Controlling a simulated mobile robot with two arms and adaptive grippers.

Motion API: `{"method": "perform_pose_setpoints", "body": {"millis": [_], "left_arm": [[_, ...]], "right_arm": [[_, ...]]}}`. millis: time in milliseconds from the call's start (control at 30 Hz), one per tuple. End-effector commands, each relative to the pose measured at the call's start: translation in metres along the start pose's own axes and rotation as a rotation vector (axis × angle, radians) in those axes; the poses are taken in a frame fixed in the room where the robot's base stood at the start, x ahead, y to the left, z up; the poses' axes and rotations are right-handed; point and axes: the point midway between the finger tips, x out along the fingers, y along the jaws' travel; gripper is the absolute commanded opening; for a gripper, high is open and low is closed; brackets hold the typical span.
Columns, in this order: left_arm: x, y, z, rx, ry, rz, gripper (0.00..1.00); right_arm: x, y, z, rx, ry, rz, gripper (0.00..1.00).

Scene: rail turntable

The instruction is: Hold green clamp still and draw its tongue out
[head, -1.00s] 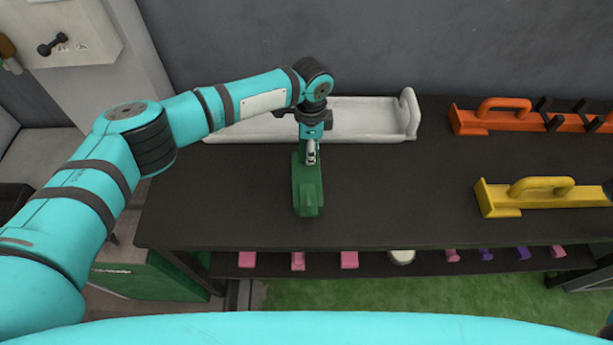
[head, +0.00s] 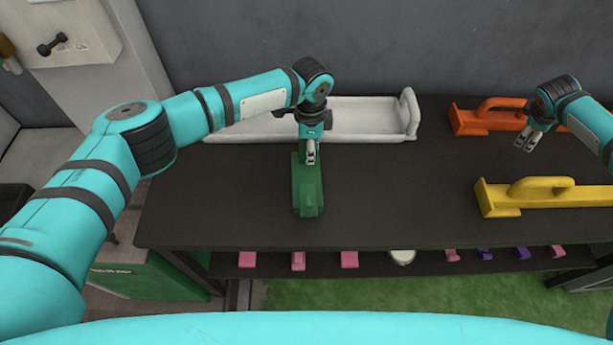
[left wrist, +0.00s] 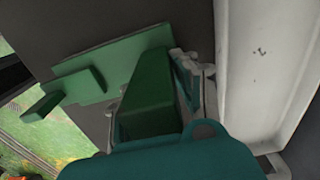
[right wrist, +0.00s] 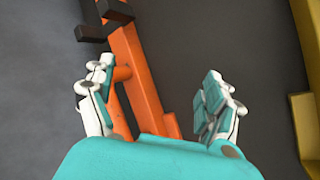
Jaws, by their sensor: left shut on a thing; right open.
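The green clamp (head: 308,190) lies on the dark table left of its middle, its long side running toward me. It also shows in the left wrist view (left wrist: 90,85). My left gripper (head: 311,157) is shut on the clamp's raised part from above. My right gripper (head: 525,141) is open and empty above the table, between the orange and yellow clamps. Its two fingers (right wrist: 155,105) stand wide apart in the right wrist view. I cannot make out the tongue clearly.
A white tray (head: 370,136) stands behind the green clamp. An orange clamp (head: 485,120) and a yellow clamp (head: 500,195) lie at the right. The table between the green and yellow clamps is bare. Several small pink and purple pieces sit on a lower shelf.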

Motion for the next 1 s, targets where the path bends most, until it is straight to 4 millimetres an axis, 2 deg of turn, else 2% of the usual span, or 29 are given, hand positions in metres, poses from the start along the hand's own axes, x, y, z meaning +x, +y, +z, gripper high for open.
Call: {"method": "perform_pose_setpoints", "body": {"millis": [33, 200, 367, 500, 733, 900, 1000], "left_arm": [[0.000, 0.000, 0.000, -0.001, 0.000, 0.000, 0.00], [0.000, 0.000, 0.000, -0.001, 0.000, 0.000, 0.00], [0.000, 0.000, 0.000, -0.001, 0.000, 0.000, 0.00], [0.000, 0.000, 0.000, -0.001, 0.000, 0.000, 0.00], [0.000, 0.000, 0.000, -0.001, 0.000, 0.000, 0.00], [0.000, 0.000, 0.000, -0.001, 0.000, 0.000, 0.00], [0.000, 0.000, 0.000, -0.001, -0.001, 0.000, 0.00]], "right_arm": [[-0.007, -0.012, -0.024, -0.051, 0.038, -0.024, 0.87], [-0.035, -0.054, -0.092, -0.235, 0.163, -0.101, 0.87], [-0.071, -0.098, -0.148, -0.422, 0.285, -0.165, 0.87], [-0.107, -0.140, -0.191, -0.595, 0.398, -0.215, 0.87], [-0.179, -0.214, -0.244, -0.905, 0.598, -0.278, 0.87], [-0.238, -0.270, -0.266, -1.152, 0.753, -0.309, 0.87], [-0.274, -0.304, -0.272, -1.312, 0.845, -0.320, 0.87]]}}
